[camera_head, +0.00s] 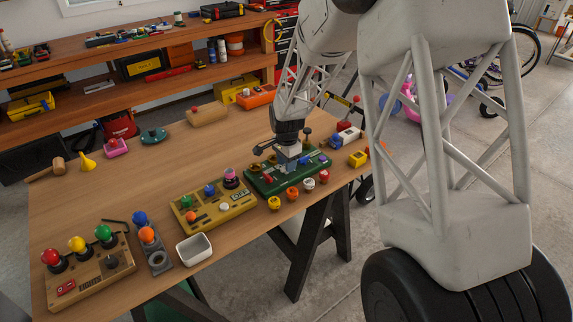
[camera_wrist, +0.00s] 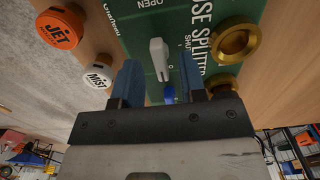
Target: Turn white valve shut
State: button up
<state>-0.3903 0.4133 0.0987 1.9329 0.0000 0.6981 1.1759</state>
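The green hose splitter board (camera_head: 262,186) lies near the right end of the wooden table. In the wrist view the board (camera_wrist: 135,32) carries OPEN and SHUT lettering. The white valve lever (camera_wrist: 158,60) shows there, its long side running roughly up and down the picture with OPEN printed above it. My gripper (camera_wrist: 158,66) is open, its two blue fingers apart on either side of the lever's near end, with gaps visible. A blue part (camera_wrist: 169,94) shows between the fingers. In the head view my gripper (camera_head: 291,158) is above the board and hides the white lever.
Orange JET (camera_wrist: 60,28) and white MIST (camera_wrist: 98,76) caps stand beside the board; brass fittings (camera_wrist: 235,42) are on its other side. A yellow control panel (camera_head: 215,206) stands left of the board in the head view, with a white tray (camera_head: 194,249) farther left.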

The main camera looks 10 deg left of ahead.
jog(key=shift+f, duration=0.45)
grip_shut()
